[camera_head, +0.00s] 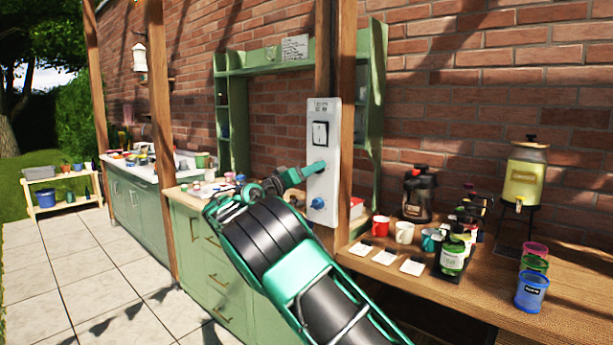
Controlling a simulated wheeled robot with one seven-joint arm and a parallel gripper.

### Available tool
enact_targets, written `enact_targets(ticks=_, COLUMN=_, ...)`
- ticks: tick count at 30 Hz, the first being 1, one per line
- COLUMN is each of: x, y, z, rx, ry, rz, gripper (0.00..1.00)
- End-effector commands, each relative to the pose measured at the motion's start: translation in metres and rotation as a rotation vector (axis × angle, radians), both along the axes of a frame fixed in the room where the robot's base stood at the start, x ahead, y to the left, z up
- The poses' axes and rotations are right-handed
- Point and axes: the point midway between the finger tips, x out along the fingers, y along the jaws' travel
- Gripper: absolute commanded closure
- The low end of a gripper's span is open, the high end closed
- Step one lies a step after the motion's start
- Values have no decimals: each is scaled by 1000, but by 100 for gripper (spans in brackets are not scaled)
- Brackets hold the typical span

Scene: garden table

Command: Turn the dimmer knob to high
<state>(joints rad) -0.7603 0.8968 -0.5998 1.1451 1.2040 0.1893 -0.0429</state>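A white control panel (331,135) is mounted on a wooden post above the counter. A dark-framed rocker switch (320,133) sits in its upper part, under a small printed label. A small blue dimmer knob (318,203) sticks out near the panel's lower end. The knob's setting is too small to read. My gripper (318,171) is at the panel, between the switch and the knob, a little above the knob. I cannot tell whether it touches the panel or how its fingers stand. My green and black arm comes up from the lower right and hides part of the counter.
The wooden counter at right holds a red mug (380,226), a cream mug (404,232), a black urn (417,195), a yellow drink dispenser (524,180) and a blue cup (531,291). Green cabinets (220,262) stand left of the post. Tiled floor (70,265) is clear at left.

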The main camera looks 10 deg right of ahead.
Motion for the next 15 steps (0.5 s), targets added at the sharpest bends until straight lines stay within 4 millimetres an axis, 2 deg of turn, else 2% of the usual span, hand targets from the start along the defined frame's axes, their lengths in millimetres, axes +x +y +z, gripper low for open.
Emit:
enact_targets(ticks=5, x=-9, y=14, z=-2, rx=1, ry=1, rz=3, gripper=51)
enact_targets(ticks=15, x=-45, y=64, z=-11, rx=0, ry=2, rz=2, gripper=51)
